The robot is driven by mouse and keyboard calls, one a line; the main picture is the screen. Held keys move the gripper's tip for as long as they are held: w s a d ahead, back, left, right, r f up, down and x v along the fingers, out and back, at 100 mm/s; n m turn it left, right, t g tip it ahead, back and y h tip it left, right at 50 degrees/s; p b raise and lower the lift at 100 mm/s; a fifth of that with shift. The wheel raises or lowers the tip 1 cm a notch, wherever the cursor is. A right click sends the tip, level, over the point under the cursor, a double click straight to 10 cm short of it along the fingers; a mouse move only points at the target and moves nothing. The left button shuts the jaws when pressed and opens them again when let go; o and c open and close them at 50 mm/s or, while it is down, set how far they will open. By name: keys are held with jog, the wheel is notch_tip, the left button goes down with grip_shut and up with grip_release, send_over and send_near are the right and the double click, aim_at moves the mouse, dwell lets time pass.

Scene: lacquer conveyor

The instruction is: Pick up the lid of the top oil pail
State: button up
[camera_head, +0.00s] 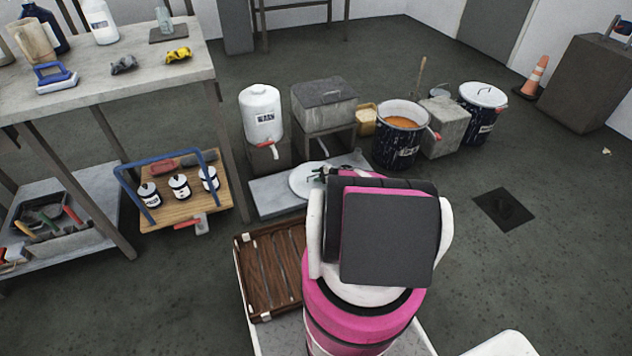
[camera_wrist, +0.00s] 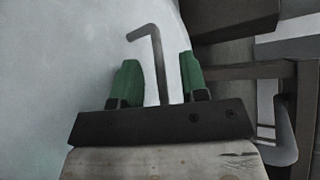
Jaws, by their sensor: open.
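A round whitish lid (camera_head: 302,180) lies on a low grey slab, partly hidden behind my arm. In the wrist view a pale surface (camera_wrist: 60,80), which looks like the lid, fills the left side. Its thin bent grey handle (camera_wrist: 157,62) stands between my gripper's green fingertips (camera_wrist: 157,80). The fingers are open, one on each side of the handle, with gaps showing. In the head view my gripper (camera_head: 323,172) is at the lid, small and partly hidden. An open dark speckled pail (camera_head: 398,142) with orange-brown contents stands behind, to the right.
A covered grey box (camera_head: 324,92) on a stand and a white jug (camera_head: 261,113) stand behind the slab (camera_head: 277,196). A lidded dark pail (camera_head: 482,100) stands farther right beside a concrete block (camera_head: 444,124). A wooden slatted crate (camera_head: 268,265) is at front left. Floor at right is mostly clear.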

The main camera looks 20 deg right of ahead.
grip_shut()
jog(key=shift+r, duration=0.1)
